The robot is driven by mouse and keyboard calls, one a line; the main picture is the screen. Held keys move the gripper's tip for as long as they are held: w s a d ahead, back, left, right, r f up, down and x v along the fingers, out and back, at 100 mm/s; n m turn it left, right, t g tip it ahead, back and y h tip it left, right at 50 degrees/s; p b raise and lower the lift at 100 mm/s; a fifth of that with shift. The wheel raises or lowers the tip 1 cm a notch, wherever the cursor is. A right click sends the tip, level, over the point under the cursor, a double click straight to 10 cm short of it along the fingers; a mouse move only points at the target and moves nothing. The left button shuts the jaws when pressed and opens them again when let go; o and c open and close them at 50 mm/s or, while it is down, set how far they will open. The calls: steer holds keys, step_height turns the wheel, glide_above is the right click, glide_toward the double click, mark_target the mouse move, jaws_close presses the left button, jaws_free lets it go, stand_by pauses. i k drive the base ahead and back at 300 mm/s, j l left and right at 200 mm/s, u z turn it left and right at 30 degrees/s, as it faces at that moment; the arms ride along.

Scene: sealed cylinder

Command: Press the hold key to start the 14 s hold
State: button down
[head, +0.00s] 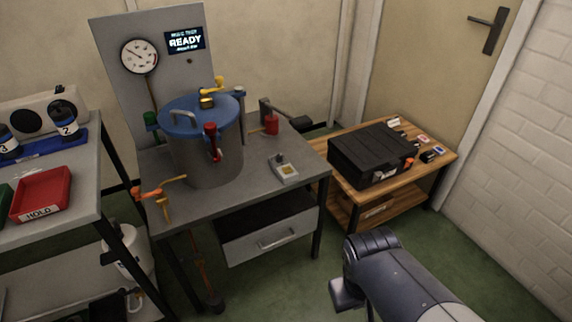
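A small pale box with a yellowish top (284,168) sits at the front right of the grey bench; it may carry the hold key, but its marking is too small to read. A grey cylinder with a blue lid (200,112) stands left of it on the bench. A display (185,40) on the grey back panel reads READY, with smaller unreadable lines. My arm shows at the bottom right, well in front of the bench and apart from the box. My gripper's fingers cannot be made out.
A round gauge (139,56) is on the panel. A red-handled part (212,142) and yellow fitting stand at the cylinder. A black case (370,155) lies on the wooden table at right. A red HOLD tray (42,194) is at left.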

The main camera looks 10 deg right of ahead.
mark_target(287, 169)
steer(key=i+j+z, duration=0.3)
steer(key=j+z, duration=0.3)
steer(key=j, duration=0.15)
steer(key=i+j+z, duration=0.1)
steer(key=j+z, duration=0.55)
steer(key=j, duration=0.2)
steer(key=i, duration=0.05)
